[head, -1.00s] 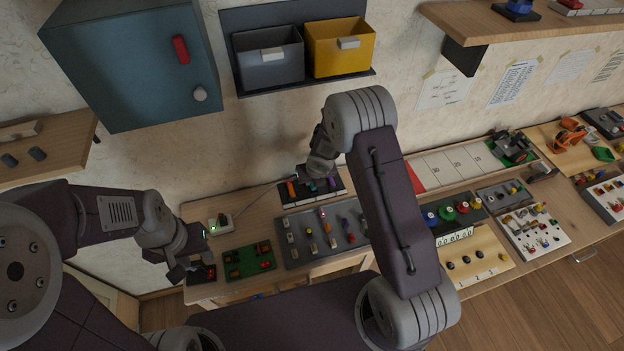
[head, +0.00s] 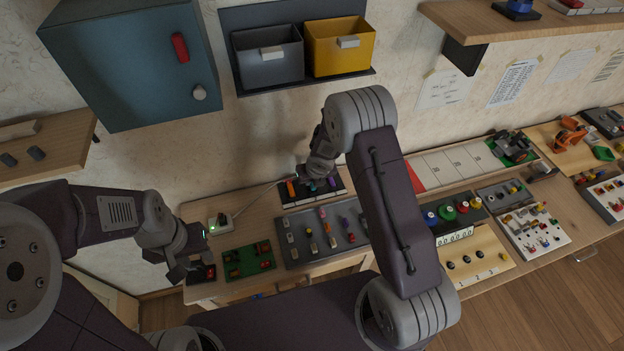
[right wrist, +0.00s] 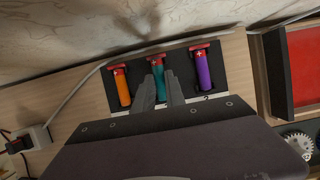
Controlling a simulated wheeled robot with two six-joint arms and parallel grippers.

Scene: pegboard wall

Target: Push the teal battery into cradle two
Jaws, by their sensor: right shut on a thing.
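The teal battery (right wrist: 158,78) lies in the middle place of a black cradle block (right wrist: 181,72), between an orange battery (right wrist: 122,88) and a purple battery (right wrist: 203,72). Its red top end shows at the far side of the block. My right gripper (right wrist: 161,88) is shut on the teal battery, one finger on each side. The fingers hide part of it, so I cannot tell how deep it sits. In the head view my right gripper (head: 304,178) is over the block by the wall. My left gripper (head: 193,268) is low at the left; its finger gap is unclear.
A white socket box (head: 221,224) with a cable stands left of the block. A green board (head: 248,260) and a grey panel of small parts (head: 325,235) lie in front. A grey bin (head: 268,58) and a yellow bin (head: 340,47) hang on the wall above.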

